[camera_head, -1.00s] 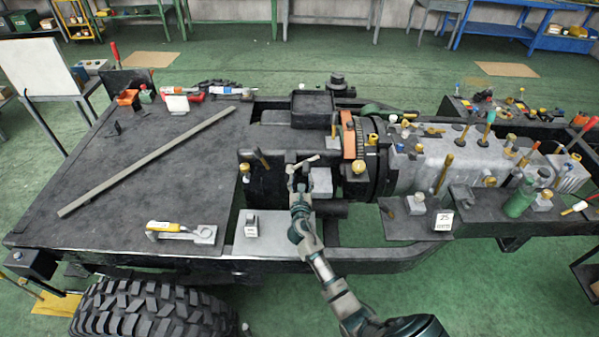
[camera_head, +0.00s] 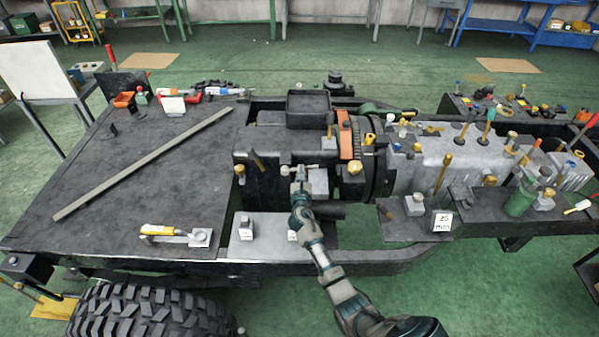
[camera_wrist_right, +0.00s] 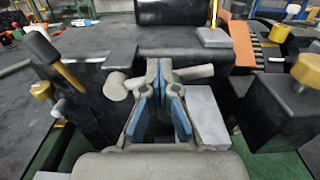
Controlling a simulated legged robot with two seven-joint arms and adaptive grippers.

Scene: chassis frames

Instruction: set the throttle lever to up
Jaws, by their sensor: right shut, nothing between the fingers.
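A pale grey bar with a round end (camera_head: 285,170), which looks like the throttle lever, lies nearly level across the front of the dark engine block. In the right wrist view its round knob (camera_wrist_right: 116,87) shows left of my fingers and its other end to the right. My right gripper (camera_head: 299,173) is at the middle of the bar. In the wrist view its blue-padded fingers (camera_wrist_right: 160,66) have their tips together, with nothing between them. The tips overlap the bar in view; I cannot tell whether they touch it. My left gripper is not in view.
A grey block (camera_head: 319,182) sits just right of my right gripper. The flat dark deck (camera_head: 150,190) at left carries a long rod and tools.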

